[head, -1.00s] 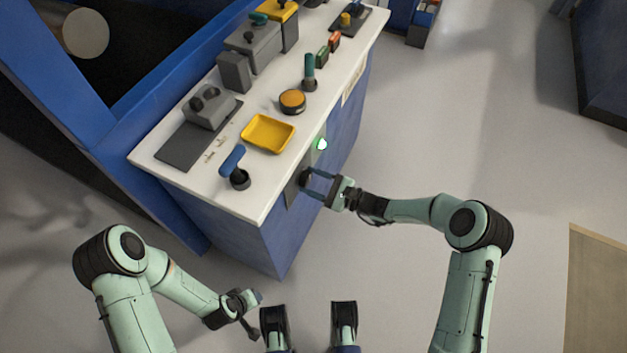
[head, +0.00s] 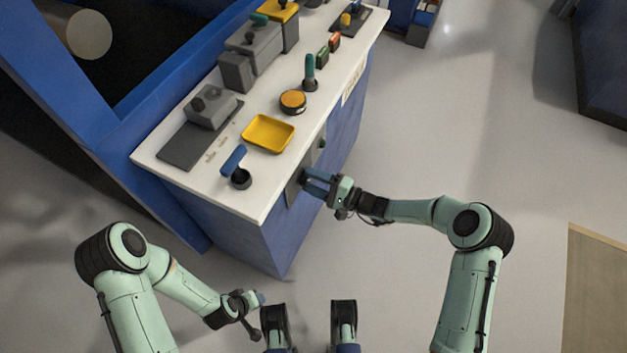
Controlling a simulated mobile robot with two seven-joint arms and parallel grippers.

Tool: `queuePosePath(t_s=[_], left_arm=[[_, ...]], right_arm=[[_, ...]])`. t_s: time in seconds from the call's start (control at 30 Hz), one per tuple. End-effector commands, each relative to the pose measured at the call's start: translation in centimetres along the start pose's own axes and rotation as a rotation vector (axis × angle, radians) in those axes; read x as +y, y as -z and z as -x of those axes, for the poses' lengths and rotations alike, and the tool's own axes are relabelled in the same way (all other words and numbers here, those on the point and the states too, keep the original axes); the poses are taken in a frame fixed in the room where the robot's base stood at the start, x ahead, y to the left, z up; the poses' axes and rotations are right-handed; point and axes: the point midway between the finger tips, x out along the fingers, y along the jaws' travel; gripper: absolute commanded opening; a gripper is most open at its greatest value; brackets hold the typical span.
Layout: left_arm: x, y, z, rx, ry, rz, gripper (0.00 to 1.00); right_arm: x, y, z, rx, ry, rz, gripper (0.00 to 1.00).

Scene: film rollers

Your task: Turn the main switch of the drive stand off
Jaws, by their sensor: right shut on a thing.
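The drive stand (head: 190,183) is a blue cabinet with a white top, left of centre. Its main switch (head: 304,176) is a dark knob on a grey plate (head: 292,189) on the side facing my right arm. My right gripper (head: 314,182) is shut on the switch; its fingers hide part of the knob. The indicator lamp (head: 322,143) above the switch is dark green and unlit. My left gripper (head: 257,300) hangs low, apart from the stand, and its jaws are too small to read.
On the top are a yellow tray (head: 268,133), an orange button (head: 292,101), a blue-handled lever (head: 235,162) and a teal-handled lever (head: 309,72). Grey control boxes (head: 211,108) stand behind. The floor (head: 450,120) to the right is clear.

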Motion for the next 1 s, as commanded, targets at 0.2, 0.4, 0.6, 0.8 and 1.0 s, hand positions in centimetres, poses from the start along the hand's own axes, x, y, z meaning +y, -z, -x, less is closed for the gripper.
queuePosePath(t_s=[0.2, 0.4, 0.6, 0.8, 1.0], left_arm=[[0.02, -0.09, 0.04, -0.003, 0.000, 0.000, 0.43], [0.01, -0.10, 0.04, -0.003, 0.000, 0.000, 0.43], [0.01, -0.09, 0.04, -0.003, 0.000, 0.000, 0.43], [0.01, -0.08, 0.04, -0.002, 0.000, 0.000, 0.43], [0.04, -0.14, 0.15, -0.004, 0.000, 0.000, 0.43]], right_arm=[[0.03, 0.10, 0.09, 0.002, -0.001, 0.028, 0.23], [0.04, 0.11, 0.10, 0.002, -0.001, 0.031, 0.23], [0.04, 0.11, 0.10, 0.002, -0.001, 0.031, 0.67], [0.02, 0.07, 0.06, 0.001, -0.001, 0.030, 0.80], [-0.01, 0.07, 0.39, 0.002, -0.001, 0.029, 0.80]])
